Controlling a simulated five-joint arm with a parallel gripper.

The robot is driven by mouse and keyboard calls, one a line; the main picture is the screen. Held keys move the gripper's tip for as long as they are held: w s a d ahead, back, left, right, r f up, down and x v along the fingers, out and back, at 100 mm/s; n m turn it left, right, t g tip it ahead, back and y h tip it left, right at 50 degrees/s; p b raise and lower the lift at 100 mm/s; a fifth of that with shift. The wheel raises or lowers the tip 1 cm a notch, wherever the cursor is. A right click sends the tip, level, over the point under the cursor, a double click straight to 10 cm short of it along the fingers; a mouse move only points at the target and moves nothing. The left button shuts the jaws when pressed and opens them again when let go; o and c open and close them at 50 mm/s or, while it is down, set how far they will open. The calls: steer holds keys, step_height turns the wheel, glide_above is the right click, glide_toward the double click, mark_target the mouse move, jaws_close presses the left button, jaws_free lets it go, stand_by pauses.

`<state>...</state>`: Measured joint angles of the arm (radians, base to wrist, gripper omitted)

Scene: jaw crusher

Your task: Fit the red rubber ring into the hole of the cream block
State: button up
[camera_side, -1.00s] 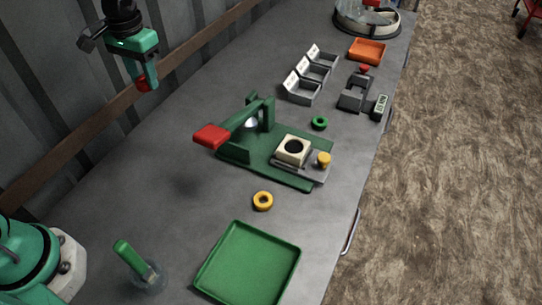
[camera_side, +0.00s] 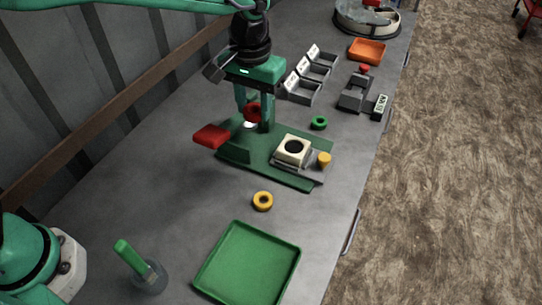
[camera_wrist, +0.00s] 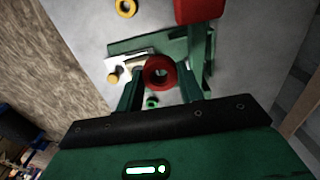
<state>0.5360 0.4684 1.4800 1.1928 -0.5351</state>
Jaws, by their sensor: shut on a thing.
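My gripper (camera_side: 254,114) is shut on the red rubber ring (camera_side: 252,106) and holds it above the green press base. In the wrist view the ring (camera_wrist: 151,72) sits between the two green fingers, its hole facing the camera. The cream block (camera_side: 282,155), with a dark round hole in its top, sits on the grey slide of the green base, right of and nearer than my gripper in the side view. In the wrist view the block (camera_wrist: 121,63) is partly hidden. The ring is apart from the block.
The green press (camera_side: 233,154) has a red handle (camera_side: 211,136) near my gripper. A yellow knob (camera_side: 324,158) stands beside the block. A green ring (camera_side: 319,123) and a yellow ring (camera_side: 262,201) lie on the grey table. A green tray (camera_side: 297,252) is at the front.

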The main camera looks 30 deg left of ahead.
steer(key=s+d+f, duration=0.1)
steer(key=s+d, duration=0.3)
steer(key=d, duration=0.8)
glide_above(293, 148)
step_height(293, 148, down, 7)
steer(key=shift+w+f, duration=0.1)
steer(key=shift+f, duration=2.1)
steer(key=shift+f, duration=0.25)
